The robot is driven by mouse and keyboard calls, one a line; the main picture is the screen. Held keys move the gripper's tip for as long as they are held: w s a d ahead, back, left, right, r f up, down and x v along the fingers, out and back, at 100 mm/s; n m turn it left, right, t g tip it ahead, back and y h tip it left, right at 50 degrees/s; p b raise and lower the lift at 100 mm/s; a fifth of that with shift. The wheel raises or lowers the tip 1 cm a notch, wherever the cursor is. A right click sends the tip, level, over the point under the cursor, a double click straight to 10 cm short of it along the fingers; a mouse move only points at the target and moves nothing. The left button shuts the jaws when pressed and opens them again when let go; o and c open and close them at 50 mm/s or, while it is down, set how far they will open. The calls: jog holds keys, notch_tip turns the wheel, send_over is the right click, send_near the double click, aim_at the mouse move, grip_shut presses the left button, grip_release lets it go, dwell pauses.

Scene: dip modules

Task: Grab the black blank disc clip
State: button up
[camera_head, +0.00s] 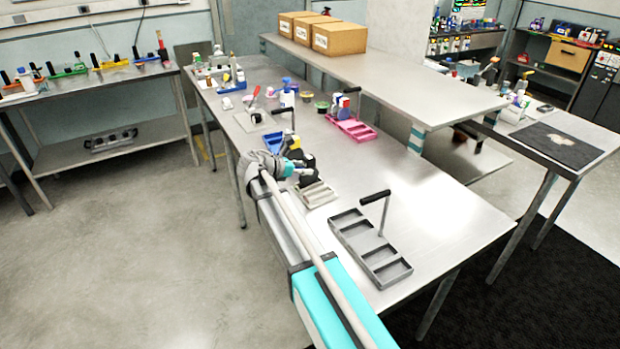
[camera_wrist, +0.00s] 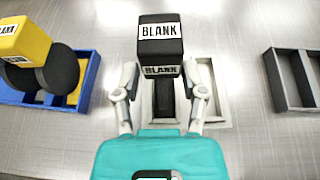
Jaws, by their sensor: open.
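The black blank disc clip (camera_wrist: 161,38) is a black block with white BLANK labels on its top and front, in the middle of the wrist view. A dark lower part of it shows below, near the white-grey tray (camera_wrist: 222,98). My gripper (camera_wrist: 165,76) is open, with one finger on each side of the clip's lower part. Whether the fingers touch it is hard to tell. In the head view, my gripper (camera_head: 297,167) is over the table and partly hides the clip; the pale tray (camera_head: 316,195) is just below it.
A blue tray (camera_wrist: 92,75) holds a yellow block (camera_wrist: 24,40) and black discs at left. A grey divided tray (camera_head: 372,246) with an upright handle (camera_head: 376,196) stands at right. A pink tray (camera_head: 355,130) with bottles is farther back. The table's near right part is bare.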

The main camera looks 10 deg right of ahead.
aim_at(313, 182)
jog(key=shift+b+x, duration=0.7)
jog(key=shift+x, duration=1.35)
jog(key=shift+f, duration=0.1)
grip_shut()
